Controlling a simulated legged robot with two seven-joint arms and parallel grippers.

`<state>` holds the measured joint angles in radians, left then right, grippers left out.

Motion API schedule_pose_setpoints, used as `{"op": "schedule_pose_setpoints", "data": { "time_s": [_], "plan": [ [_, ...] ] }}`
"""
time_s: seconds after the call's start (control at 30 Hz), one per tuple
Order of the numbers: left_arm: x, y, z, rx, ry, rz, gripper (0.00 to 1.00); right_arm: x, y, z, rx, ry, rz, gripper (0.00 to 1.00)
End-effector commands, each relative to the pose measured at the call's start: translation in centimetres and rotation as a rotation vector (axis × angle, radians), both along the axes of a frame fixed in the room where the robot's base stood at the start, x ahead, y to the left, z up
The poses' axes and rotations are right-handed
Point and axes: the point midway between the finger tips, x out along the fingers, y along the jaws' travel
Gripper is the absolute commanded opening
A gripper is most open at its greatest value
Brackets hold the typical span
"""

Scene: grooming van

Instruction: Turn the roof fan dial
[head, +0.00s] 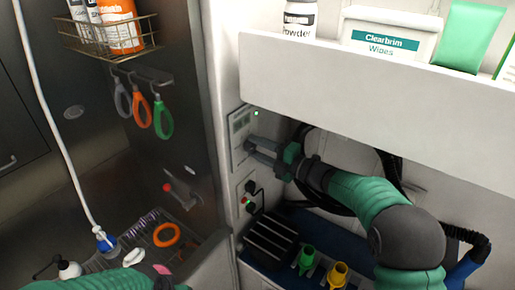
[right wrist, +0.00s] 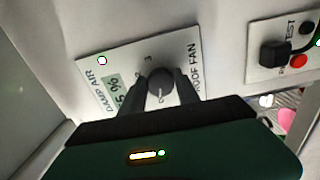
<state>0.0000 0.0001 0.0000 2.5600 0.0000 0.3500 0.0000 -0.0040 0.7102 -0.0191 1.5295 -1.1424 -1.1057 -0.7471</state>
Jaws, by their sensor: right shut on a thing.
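The roof fan dial (right wrist: 160,83) is a dark round knob with a pale pointer line, on a white panel (right wrist: 97,72) marked ROOF FAN. Numbers are printed beside it, and a small damp air readout shows a percentage. My right gripper (right wrist: 158,92) has one finger on each side of the dial and is shut on it. In the head view the right gripper (head: 252,146) reaches left to the panel (head: 239,122), where its fingers hide the dial. A green part of my left arm shows at the bottom left; its gripper is out of view.
A second panel (right wrist: 284,45) with a black plug and red button sits close by. A white shelf (head: 370,75) with wipes and bottles overhangs my right arm. Below are a dark blue case (head: 325,233) and green and yellow nozzles (head: 337,274).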

Motion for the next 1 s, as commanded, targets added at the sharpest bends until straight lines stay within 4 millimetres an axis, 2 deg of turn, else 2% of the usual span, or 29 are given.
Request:
{"op": "schedule_pose_setpoints", "data": {
  "time_s": [0.37, 1.0],
  "plan": [
    [0.0, 0.0, 0.3, 0.0, 0.0, 0.0, 0.36, -0.3, 0.4, -0.5, 0.122, 0.181, 0.01, 0.0],
    [0.0, 0.0, 2.5, 0.0, 0.0, 0.0, 0.36, -0.3, 0.4, -0.3, 0.424, 0.598, 0.01, 0.0]
  ]
}}
